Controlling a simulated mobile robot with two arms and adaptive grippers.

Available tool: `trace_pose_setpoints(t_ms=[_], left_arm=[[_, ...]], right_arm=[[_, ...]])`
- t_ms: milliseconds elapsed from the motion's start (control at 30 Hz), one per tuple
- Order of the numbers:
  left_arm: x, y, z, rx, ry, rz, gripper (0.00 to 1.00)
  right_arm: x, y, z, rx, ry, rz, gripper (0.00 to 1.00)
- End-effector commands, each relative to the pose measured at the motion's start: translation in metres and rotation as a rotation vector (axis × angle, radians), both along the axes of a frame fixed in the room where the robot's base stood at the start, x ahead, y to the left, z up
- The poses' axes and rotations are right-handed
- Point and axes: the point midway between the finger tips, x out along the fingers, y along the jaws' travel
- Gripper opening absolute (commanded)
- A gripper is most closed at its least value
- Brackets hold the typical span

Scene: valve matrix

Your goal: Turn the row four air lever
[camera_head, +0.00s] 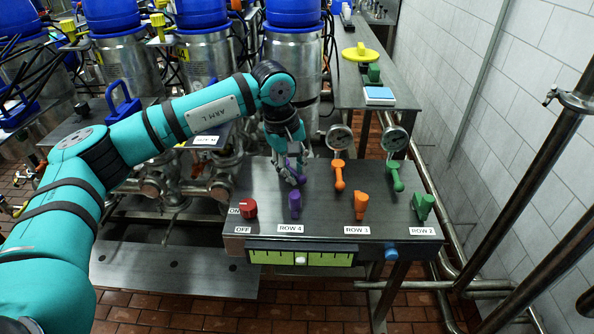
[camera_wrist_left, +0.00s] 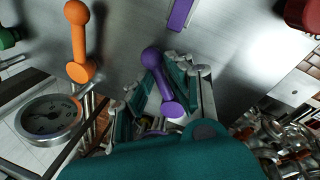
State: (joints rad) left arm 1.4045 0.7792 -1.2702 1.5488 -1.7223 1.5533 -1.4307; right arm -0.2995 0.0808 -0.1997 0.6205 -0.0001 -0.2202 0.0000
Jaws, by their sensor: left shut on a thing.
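The control panel (camera_head: 330,220) carries two purple levers in the column labelled ROW 4 (camera_head: 290,229). The rear purple lever (camera_head: 289,178) has rounded ends and is partly hidden by my left gripper (camera_head: 290,170). In the left wrist view this purple lever (camera_wrist_left: 160,82) lies between the fingers of my left gripper (camera_wrist_left: 160,90), which is shut on it. The front purple lever (camera_head: 295,204) stands apart, nearer the label, and its edge shows in the wrist view (camera_wrist_left: 180,15). My right gripper is in neither view.
An orange ball-ended lever (camera_head: 338,177) and a green one (camera_head: 396,177) stand to the right, with gauges (camera_head: 339,138) behind them. A front orange lever (camera_head: 361,206), a green lever (camera_head: 424,206) and a red knob (camera_head: 249,208) are also on the panel.

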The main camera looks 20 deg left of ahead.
Motion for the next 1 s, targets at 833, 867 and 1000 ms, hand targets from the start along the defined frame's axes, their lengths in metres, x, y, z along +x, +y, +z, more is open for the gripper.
trace_pose_setpoints(t_ms=[833,867,1000], left_arm=[[-0.016,0.021,-0.005,0.003,0.013,-0.457,0.0],[-0.016,0.021,-0.005,0.003,0.013,-0.471,0.0],[-0.017,0.024,-0.004,0.002,0.011,-0.523,0.0]], right_arm=[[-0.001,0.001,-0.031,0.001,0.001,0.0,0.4],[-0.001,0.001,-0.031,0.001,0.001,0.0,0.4],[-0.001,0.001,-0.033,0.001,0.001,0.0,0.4]])
